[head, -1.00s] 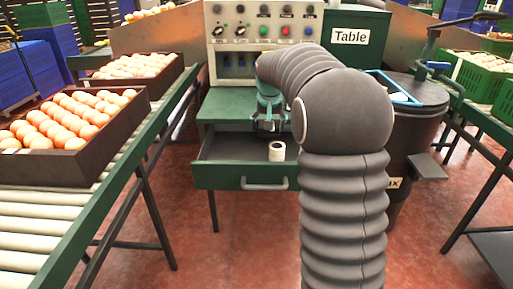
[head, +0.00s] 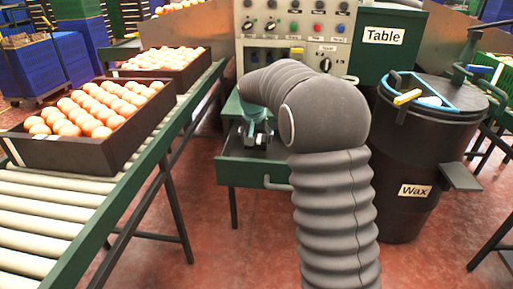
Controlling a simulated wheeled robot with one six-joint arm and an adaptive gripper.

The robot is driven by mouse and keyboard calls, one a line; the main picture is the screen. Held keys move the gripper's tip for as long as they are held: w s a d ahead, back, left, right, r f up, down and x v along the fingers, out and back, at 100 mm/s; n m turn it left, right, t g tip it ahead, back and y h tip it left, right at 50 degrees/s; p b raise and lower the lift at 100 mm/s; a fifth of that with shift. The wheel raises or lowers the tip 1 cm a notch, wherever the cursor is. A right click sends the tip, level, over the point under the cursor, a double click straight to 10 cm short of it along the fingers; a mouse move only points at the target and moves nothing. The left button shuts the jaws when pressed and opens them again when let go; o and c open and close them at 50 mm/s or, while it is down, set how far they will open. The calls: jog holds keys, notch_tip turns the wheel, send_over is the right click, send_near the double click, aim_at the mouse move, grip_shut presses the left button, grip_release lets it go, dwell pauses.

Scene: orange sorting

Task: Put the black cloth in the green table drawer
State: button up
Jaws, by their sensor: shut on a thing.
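The green table (head: 232,106) stands ahead, and its drawer (head: 238,173) is pulled open toward me. My gripper (head: 257,141) is over the open drawer, pointing down and small in the view. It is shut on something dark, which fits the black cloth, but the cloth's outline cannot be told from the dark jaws. My grey arm hides the right part of the drawer and its inside there. I see no other black cloth in view.
A control panel (head: 290,20) rises behind the table. The red floor before the drawer is clear.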

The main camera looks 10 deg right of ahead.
aim_at(257, 146)
jog(key=shift+f, duration=1.9)
jog(key=shift+f+b, duration=0.15)
jog(key=shift+b, duration=0.2)
jog(key=o, duration=1.2)
